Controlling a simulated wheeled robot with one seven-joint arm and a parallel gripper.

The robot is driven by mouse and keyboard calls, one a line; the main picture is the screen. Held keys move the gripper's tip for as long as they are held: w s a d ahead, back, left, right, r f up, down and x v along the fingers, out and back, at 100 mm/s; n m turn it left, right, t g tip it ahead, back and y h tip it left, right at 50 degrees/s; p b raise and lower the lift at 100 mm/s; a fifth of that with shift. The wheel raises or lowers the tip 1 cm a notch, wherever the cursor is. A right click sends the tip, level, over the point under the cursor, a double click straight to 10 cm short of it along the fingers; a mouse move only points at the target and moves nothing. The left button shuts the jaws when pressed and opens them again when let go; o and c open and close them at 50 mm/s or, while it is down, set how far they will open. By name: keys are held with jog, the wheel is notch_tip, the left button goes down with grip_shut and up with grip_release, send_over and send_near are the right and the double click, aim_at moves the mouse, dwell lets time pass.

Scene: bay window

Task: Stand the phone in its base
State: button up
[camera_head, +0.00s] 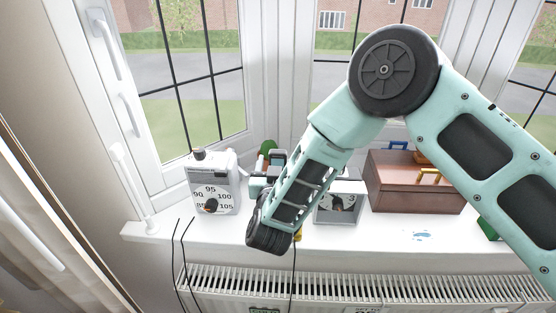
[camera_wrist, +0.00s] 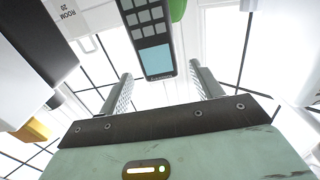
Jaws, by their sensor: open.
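The phone (camera_wrist: 152,38), dark with pale keys and a light blue screen, shows at the top of the wrist view. It lies between the lines of my two fingers, with visible gaps on both sides. My gripper (camera_wrist: 161,72) is open, its fingers pointing towards the phone and not closed on it. In the head view my forearm and wrist hide most of the gripper and the area around the phone, above the windowsill. I cannot make out the phone's base or tell whether the phone rests in it.
A white radio-like box (camera_head: 213,187) with a dial stands left on the sill (camera_head: 390,233). Right of my wrist is a grey box (camera_head: 338,212), then a brown case (camera_head: 415,189). A green rounded thing (camera_head: 267,147) stands behind. A radiator (camera_head: 400,280) is below; windows are behind.

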jog(key=s+b, duration=0.2)
jog(key=s, duration=0.4)
jog(key=shift+s, duration=0.3)
jog(key=shift+a, duration=0.1)
